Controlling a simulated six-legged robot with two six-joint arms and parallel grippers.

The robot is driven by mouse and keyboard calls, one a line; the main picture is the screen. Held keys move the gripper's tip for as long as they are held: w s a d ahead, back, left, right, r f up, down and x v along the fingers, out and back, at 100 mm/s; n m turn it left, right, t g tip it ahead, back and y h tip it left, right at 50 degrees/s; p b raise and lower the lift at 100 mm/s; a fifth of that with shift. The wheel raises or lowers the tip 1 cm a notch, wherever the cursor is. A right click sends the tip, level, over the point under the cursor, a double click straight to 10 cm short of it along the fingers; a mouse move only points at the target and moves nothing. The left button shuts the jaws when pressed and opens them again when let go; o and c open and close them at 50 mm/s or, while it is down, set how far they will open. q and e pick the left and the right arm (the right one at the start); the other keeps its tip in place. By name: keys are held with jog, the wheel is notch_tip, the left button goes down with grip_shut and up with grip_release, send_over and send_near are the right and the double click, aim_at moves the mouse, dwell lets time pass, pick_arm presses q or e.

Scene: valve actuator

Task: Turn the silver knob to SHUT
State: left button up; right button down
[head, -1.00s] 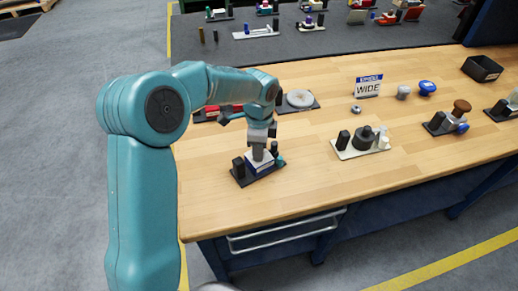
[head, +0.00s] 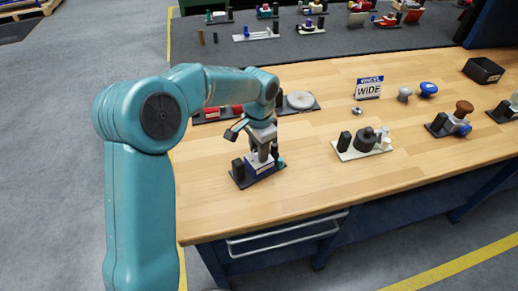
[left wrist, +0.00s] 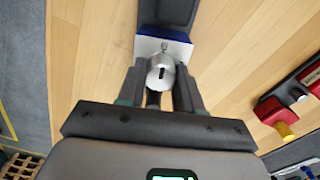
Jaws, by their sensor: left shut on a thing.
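The silver knob (left wrist: 161,72) is a round metal piece with a dark slot in its face, on a white and blue block (left wrist: 165,38) of a small valve unit. In the head view the valve unit's dark base (head: 240,179) stands near the table's front left. My left gripper (left wrist: 160,90) is shut on the silver knob, with a finger on either side of it. It also shows in the head view (head: 263,156), coming down onto the unit from above. No SHUT mark is legible in either view. My right gripper is not in view.
A cream base (head: 346,154) with a dark round knob stands to the right. A WIDE sign (head: 368,88) and a grey disc (head: 300,100) stand farther back. A red part (left wrist: 277,115) lies right in the wrist view. Bare wood surrounds the unit.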

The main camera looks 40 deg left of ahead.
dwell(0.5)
pick_arm(q)
jog(key=o, duration=1.1)
jog(key=shift+c, duration=0.2)
notch_tip(320, 180, up, 16)
jog(key=shift+r+p, duration=0.15)
jog(key=shift+p, duration=0.3)
